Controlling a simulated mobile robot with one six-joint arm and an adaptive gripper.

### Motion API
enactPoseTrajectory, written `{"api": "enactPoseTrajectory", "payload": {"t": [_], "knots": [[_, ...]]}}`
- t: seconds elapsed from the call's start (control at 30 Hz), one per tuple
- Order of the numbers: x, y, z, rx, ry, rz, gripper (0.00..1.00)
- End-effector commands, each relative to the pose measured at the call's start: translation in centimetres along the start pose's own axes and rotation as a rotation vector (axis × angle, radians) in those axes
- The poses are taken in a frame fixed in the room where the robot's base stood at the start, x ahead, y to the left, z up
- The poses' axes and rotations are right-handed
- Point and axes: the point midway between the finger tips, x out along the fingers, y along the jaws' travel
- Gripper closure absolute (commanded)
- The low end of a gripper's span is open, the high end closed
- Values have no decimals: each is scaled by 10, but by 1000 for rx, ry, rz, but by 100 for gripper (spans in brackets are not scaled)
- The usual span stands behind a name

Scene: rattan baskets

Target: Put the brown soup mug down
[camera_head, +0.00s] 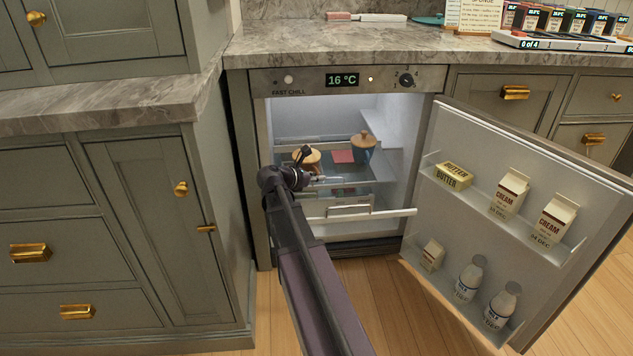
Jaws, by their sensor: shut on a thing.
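The brown soup mug (313,157) has a round wooden-looking top and is inside the open fridge, on the left over the glass shelf. My gripper (303,160) is at its near side, shut on it. My wrist and gripper hide much of the mug, so I cannot tell whether its base touches the shelf. A blue mug (362,156) with a wooden lid and knob stands to the right on the shelf. A flat red square (342,156) lies between the two mugs.
The fridge door (480,215) stands open to the right, with butter, cream cartons and bottles in its racks. A white drawer front (350,214) sits below the shelf. Grey cabinets flank the fridge, and the stone counter (340,45) is above.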

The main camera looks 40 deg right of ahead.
Motion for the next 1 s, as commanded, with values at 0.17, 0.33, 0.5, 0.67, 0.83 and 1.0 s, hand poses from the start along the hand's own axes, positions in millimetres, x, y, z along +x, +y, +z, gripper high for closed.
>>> {"api": "enactPoseTrajectory", "payload": {"t": [0.17,0.33,0.5,0.67,0.83,1.0], "knots": [[0,0,0,0,-1,1,100],[0,0,0,1,-1,0,100],[2,0,-4,1,-1,0,100],[2,0,-3,0,0,-1,51],[2,-1,-3,0,0,-1,51],[2,-1,-2,1,0,-1,51]]}}
